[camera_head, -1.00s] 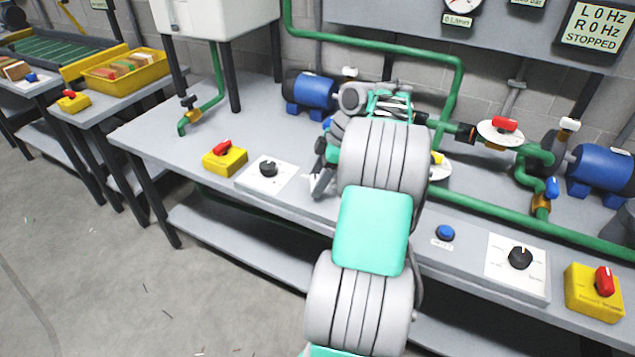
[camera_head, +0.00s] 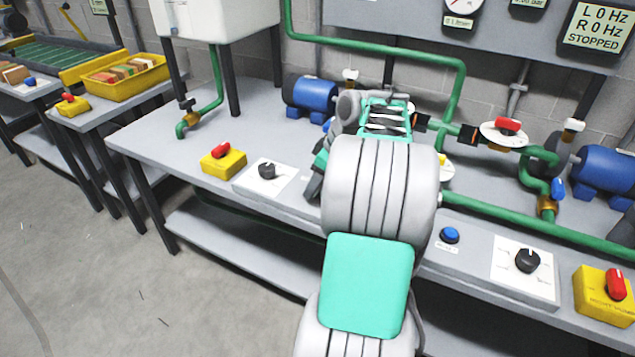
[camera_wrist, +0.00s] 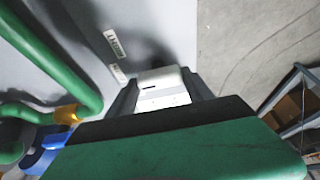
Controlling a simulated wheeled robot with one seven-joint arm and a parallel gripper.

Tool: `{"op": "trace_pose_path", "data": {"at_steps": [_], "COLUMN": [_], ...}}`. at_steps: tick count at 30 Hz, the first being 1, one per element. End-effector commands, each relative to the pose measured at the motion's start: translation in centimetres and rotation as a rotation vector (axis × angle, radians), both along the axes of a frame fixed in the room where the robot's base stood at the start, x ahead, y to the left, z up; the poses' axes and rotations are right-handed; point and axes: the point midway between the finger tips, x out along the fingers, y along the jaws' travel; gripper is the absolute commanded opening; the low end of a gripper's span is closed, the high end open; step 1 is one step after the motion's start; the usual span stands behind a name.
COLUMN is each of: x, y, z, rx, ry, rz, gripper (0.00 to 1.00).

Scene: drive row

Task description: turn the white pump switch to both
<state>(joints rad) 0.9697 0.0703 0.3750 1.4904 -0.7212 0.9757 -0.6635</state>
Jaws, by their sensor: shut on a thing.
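In the wrist view the white pump switch (camera_wrist: 162,76) shows as a pale block with a small dark mark. It sits between the two dark fingers of my gripper (camera_wrist: 163,94), which is shut on it. Two small printed labels lie on the grey surface beside it; their text is too small to read. Which position the switch points to cannot be told. In the head view my arm covers the switch and most of my gripper. The display (camera_head: 597,27) reads L 0 Hz, R 0 Hz, STOPPED.
Along the grey bench's front edge stand a yellow box with a red knob (camera_head: 223,162), two white plates with black knobs (camera_head: 266,172) (camera_head: 526,262), a blue button (camera_head: 450,236) and another yellow box (camera_head: 604,298). Green pipes (camera_head: 540,237) and blue pumps (camera_head: 604,170) lie behind.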

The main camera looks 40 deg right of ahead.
Motion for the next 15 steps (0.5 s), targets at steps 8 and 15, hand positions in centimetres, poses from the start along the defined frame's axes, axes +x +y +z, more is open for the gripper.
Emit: {"op": "trace_pose_path", "data": {"at_steps": [8,15], "x": [-0.02,0.0], "y": [0.02,0.02], "z": [0.0,0.0], "rx": [0.0,0.0], "ry": [0.001,0.001], "rz": [-0.002,-0.001], "gripper": [0.2,0.75]}}
